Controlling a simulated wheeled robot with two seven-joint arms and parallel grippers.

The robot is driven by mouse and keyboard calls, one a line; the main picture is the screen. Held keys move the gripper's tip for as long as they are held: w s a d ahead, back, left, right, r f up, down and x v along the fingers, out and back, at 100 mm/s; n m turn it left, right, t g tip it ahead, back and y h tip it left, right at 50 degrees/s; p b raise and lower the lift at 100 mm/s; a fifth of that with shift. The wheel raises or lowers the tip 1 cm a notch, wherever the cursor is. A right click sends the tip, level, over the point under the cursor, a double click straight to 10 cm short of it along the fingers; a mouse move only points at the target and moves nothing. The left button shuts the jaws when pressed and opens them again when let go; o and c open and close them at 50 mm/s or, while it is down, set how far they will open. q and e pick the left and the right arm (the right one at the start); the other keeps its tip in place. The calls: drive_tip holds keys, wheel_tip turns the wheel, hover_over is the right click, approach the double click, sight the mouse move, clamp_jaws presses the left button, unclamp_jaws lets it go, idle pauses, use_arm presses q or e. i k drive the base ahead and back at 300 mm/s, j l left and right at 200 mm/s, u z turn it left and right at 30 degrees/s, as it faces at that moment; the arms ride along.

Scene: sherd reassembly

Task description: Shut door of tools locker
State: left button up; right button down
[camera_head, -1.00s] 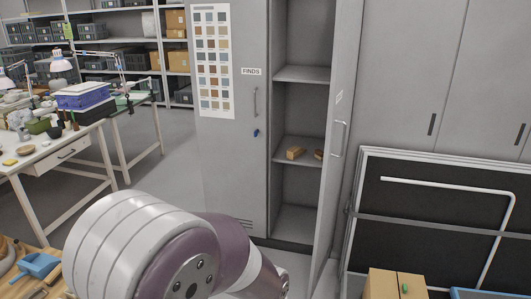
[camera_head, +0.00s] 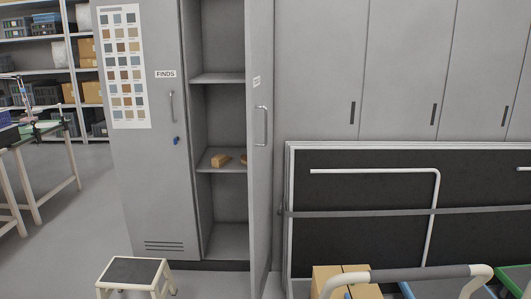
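The tools locker (camera_head: 222,130) is the open compartment right of the FINDS door. Its door (camera_head: 259,190) stands swung far out toward me on the right side and is seen at a steep angle. A metal bar handle (camera_head: 261,126) is on the door, with a small label (camera_head: 256,82) above it that is too small to read. Small tan blocks (camera_head: 221,160) lie on a shelf inside. Neither of my grippers shows in the head view.
The FINDS door (camera_head: 158,200) to the left is shut. A step stool (camera_head: 134,275) stands on the floor before it. Framed dark panels (camera_head: 370,185) lean at the right, with cardboard boxes (camera_head: 340,279) and a cart handle (camera_head: 410,274) in front. Floor shows at left.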

sight(259, 14)
drive_tip(key=i+j+u, duration=0.1)
drive_tip(key=j, duration=0.3)
drive_tip(key=i+j+u, duration=0.1)
drive_tip(key=i+j, duration=0.2)
drive_tip(key=i+l+u, duration=0.15)
drive_tip(key=i, duration=0.35)
drive_tip(key=i+l+u, duration=0.15)
drive_tip(key=i, duration=0.35)
